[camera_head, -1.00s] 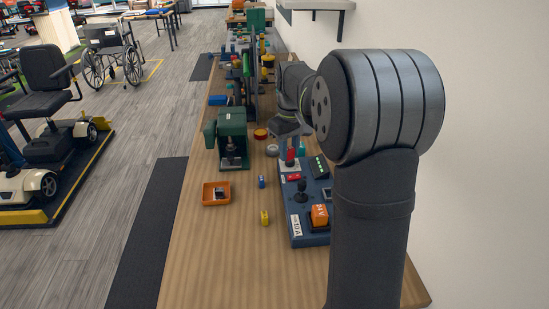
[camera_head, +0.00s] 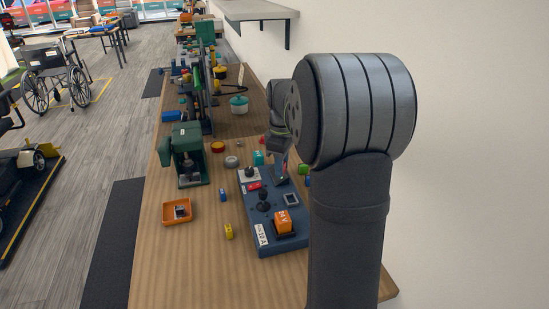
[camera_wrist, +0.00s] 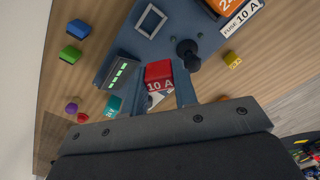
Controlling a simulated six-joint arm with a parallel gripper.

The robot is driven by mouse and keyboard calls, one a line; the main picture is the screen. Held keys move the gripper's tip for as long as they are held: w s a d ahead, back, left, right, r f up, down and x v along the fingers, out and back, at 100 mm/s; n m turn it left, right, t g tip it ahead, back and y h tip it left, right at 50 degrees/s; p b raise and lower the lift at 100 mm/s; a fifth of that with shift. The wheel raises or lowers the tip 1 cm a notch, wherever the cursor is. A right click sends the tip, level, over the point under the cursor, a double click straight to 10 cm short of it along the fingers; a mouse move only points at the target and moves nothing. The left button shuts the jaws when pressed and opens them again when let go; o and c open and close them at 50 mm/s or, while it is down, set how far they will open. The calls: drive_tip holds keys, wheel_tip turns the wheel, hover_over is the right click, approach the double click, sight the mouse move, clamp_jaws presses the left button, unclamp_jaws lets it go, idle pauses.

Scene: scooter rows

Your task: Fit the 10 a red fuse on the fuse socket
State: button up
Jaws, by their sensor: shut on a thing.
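The red 10 A fuse (camera_wrist: 158,75) is between my two fingers in the wrist view, its white "10 A" marking facing the camera. My gripper (camera_wrist: 160,90) is shut on it. In the head view my gripper (camera_head: 281,176) is over the far right part of the blue panel (camera_head: 248,213), and I cannot make out the fuse there. A pale square frame (camera_head: 291,199) on the panel may be the fuse socket. It also shows in the wrist view (camera_wrist: 150,20), apart from the fuse. I cannot tell the fuse's height above the panel.
The panel carries a black joystick (camera_head: 263,200), an orange block (camera_head: 284,222) and a "FUSE 10 A" label (camera_wrist: 240,15). A green-lit indicator (camera_wrist: 118,70) is beside my left finger. An orange tray (camera_head: 177,222) and a yellow block (camera_head: 228,231) lie left of the panel.

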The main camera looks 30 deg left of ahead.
drive_tip(key=shift+w+d+f+n, duration=0.2)
drive_tip(key=shift+d+f+n, duration=0.25)
drive_tip(key=shift+f+n, duration=0.95)
drive_tip(key=shift+w+d+f+n, duration=0.2)
drive_tip(key=shift+d+f+n, duration=0.3)
drive_tip(key=shift+f+n, duration=0.9)
drive_tip(key=shift+w+d+f+n, duration=0.2)
drive_tip(key=shift+d+f+n, duration=0.25)
drive_tip(key=shift+f+n, duration=0.95)
drive_tip(key=shift+f+m, duration=0.4)
drive_tip(key=shift+f, duration=0.35)
drive_tip(key=o, duration=1)
drive_tip(key=shift+o, duration=0.6)
drive_tip(key=o, duration=0.3)
drive_tip(key=shift+r, duration=0.15)
